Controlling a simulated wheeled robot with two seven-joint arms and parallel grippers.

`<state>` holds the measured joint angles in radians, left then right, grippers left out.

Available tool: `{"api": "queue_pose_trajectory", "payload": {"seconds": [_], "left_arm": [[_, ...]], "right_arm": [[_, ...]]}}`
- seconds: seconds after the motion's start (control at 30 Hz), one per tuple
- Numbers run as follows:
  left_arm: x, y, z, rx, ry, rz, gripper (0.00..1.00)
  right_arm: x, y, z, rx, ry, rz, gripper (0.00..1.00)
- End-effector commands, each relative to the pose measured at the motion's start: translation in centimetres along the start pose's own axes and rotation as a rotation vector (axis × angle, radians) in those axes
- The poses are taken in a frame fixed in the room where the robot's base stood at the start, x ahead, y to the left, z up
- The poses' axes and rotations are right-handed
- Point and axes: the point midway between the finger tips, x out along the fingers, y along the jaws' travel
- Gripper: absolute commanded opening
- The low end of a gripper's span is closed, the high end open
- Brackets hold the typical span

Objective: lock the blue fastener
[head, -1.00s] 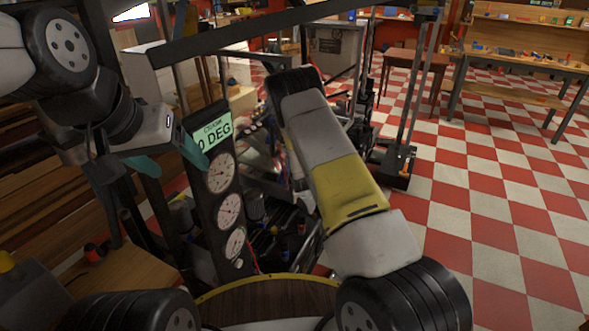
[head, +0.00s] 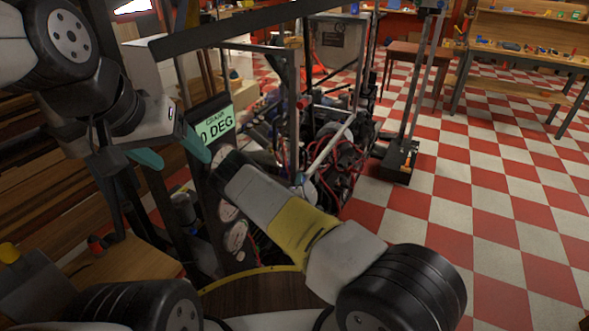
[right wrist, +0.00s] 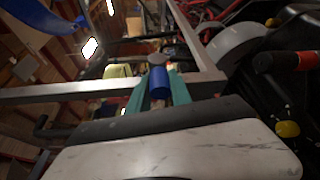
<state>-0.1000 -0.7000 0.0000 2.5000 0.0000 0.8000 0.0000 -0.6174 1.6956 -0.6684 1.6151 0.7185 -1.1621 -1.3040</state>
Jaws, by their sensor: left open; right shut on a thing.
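In the right wrist view, the blue fastener (right wrist: 158,82) is a short blue cylinder with a grey round end, beside a metal frame bar. My right gripper (right wrist: 157,88) is shut on it, a teal finger on each side. In the head view the right arm hides that gripper and I cannot make out the fastener. My left gripper (head: 184,162) is open and empty at the left, in front of the dark gauge panel. The panel's green display (head: 214,128) reads "0 DEG", its left edge partly hidden.
Metal frame bars (right wrist: 60,90) surround the fastener. A red-and-black handle (right wrist: 285,62) and a yellow knob (right wrist: 287,129) lie to the right in the wrist view. Cables and machinery (head: 335,150) fill the middle of the head view. The checkered floor (head: 490,230) is open at the right.

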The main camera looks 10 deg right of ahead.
Motion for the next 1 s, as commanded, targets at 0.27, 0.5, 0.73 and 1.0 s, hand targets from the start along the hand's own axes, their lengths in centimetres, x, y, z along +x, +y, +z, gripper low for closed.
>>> {"api": "queue_pose_trajectory", "payload": {"seconds": [0.27, 0.5, 0.73, 1.0], "left_arm": [[0.0, 0.0, 0.0, 0.0, 0.0, 0.0, 0.71], [0.0, 0.0, 0.0, 0.0, 0.0, 0.0, 0.71], [0.0, 0.0, 0.0, 0.0, 0.0, 0.0, 0.71], [0.0, 0.0, 0.0, 0.0, 0.0, 0.0, 0.71]], "right_arm": [[0.16, 0.02, 0.19, -0.007, -0.008, 0.021, 0.0], [0.17, 0.0, 0.21, -0.008, -0.008, 0.02, 0.0], [0.12, -0.04, 0.12, -0.008, -0.006, 0.019, 0.47], [-0.35, -0.11, 0.03, -0.007, -0.005, 0.017, 0.47]]}}
